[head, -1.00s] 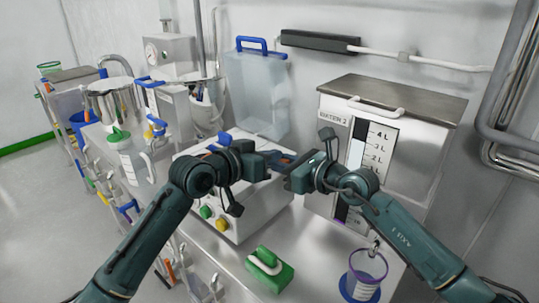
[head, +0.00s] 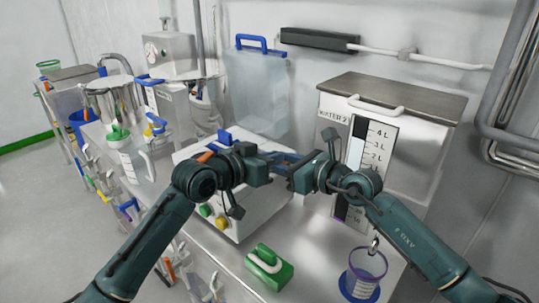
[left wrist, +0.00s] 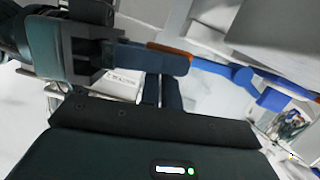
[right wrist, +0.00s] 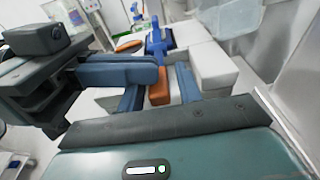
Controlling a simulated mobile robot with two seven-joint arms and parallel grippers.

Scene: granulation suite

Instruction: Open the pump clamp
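The pump is a white box (head: 245,222) with green and yellow buttons on the bench. A blue part (head: 224,136) with orange beside it shows on its top; I take this for the clamp.
A green block with a white handle (head: 268,267) lies at the bench front. A purple-rimmed cup (head: 364,276) is at right. A water tank (head: 410,150) stands behind my right arm, a clear blue-handled container (head: 258,95) behind the pump. Steel vessels and jugs crowd the left.

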